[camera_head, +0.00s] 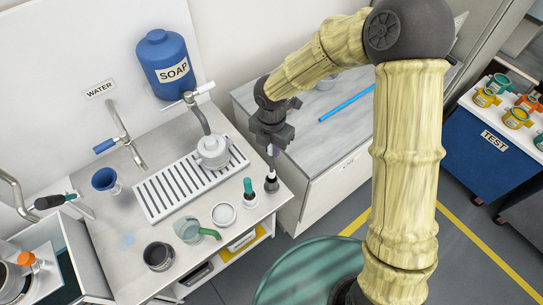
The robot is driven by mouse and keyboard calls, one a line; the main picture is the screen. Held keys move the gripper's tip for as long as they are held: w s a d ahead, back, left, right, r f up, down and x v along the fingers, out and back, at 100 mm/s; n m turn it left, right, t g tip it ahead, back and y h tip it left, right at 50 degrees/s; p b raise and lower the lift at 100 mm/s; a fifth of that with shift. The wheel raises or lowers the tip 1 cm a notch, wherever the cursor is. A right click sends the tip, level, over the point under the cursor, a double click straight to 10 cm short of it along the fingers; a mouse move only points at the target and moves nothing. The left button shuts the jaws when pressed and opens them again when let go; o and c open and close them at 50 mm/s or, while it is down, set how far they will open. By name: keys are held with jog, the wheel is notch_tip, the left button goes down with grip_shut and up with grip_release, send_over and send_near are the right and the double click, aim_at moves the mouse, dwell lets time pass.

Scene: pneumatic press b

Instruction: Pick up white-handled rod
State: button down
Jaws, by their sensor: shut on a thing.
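The white-handled rod (273,158) stands upright at the right edge of the steel counter, its lower end at a small dark-and-white holder (271,184). My gripper (272,148) points down from above and is shut on the rod's upper end. The jaws hide the top of the handle. I cannot tell whether the rod's lower end is still inside the holder.
A green-handled tool (249,187) stands just left of the holder. A white dish (223,214), a green-handled cup (188,230) and a dark mug (158,256) stand nearer. A blue rod (347,103) lies on the grey cabinet.

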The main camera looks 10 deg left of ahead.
jog(key=shift+r, duration=1.35)
